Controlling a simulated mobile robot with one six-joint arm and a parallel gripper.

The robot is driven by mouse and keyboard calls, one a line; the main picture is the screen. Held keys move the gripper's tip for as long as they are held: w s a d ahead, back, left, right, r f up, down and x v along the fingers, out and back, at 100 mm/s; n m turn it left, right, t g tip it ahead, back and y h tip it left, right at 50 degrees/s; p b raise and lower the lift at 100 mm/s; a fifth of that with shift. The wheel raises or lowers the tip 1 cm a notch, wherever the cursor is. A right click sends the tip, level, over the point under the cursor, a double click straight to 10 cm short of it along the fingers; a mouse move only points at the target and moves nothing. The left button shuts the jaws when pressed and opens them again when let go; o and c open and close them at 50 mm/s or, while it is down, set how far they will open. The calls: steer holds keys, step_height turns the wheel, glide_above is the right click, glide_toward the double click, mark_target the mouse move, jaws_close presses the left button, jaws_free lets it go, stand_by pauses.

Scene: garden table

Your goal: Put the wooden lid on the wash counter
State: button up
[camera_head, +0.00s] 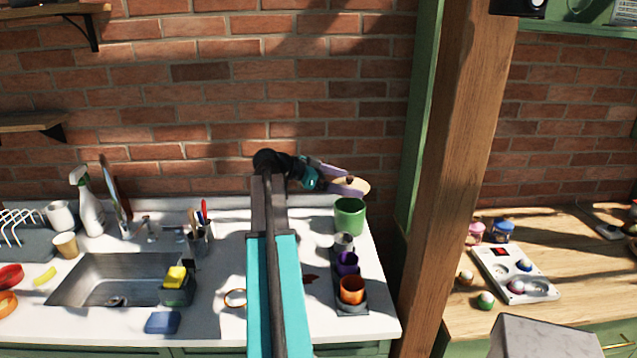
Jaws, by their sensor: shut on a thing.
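My gripper (340,178) is shut on the tan wooden lid (361,187), which has a small dark knob. It holds the lid in the air against the brick wall, above the back right of the white wash counter (220,277). The lid appears tilted, and the fingers hide part of it. The green pot (349,214) stands on the counter below the lid, apart from it. My arm crosses the middle of the counter and hides a strip of it.
A dark tray with a grey cup (343,244), purple cup (346,263) and orange cup (352,290) is on the right. The sink (100,278), utensil holder (198,239) and blue sponge (163,322) lie left. A wooden post (455,170) stands right. Bare counter shows between sink and arm.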

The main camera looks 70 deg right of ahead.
steer(key=w+a+f+n+t+h+b, duration=0.25)
steer(key=w+a, duration=0.35)
steer(key=w, duration=0.6)
steer(key=w+a+f+n+t+h+b, duration=0.1)
steer(key=w+a+f+n+t, duration=0.15)
steer(key=w+a, duration=0.65)
steer(key=w+a+f+n+t+h+b, duration=0.1)
steer(key=w+a+f+n+t+b, duration=0.2)
steer(key=w+a, duration=0.65)
steer(key=w+a+f+n+t+h, duration=0.1)
steer(key=w+a+f+n+t, duration=0.45)
steer(key=w, duration=0.75)
steer(key=w+a+f+n+t+y+b, duration=0.1)
steer(key=w+a+n+t+y, duration=0.2)
steer(key=a, duration=0.6)
steer(key=w+a+f+n+t+b, duration=0.1)
steer(key=w+a+n+t, duration=0.1)
steer(key=w+a, duration=0.5)
steer(key=w+a+f+n+t+y+b, duration=0.1)
steer(key=a+n+t+y, duration=0.15)
steer(key=a, duration=0.85)
steer(key=w+a+r+n+t+y, duration=0.1)
steer(key=w+a+r+n+y, duration=0.1)
steer(key=a, duration=0.5)
steer(key=w+a+r+n+t+y, duration=0.2)
steer(key=a+r+n+y, duration=0.2)
steer(key=a+n+y, duration=0.1)
steer(key=shift+w+a+n+y, duration=0.15)
steer(key=shift+a+n+y, duration=0.25)
steer(key=shift+a, duration=0.65)
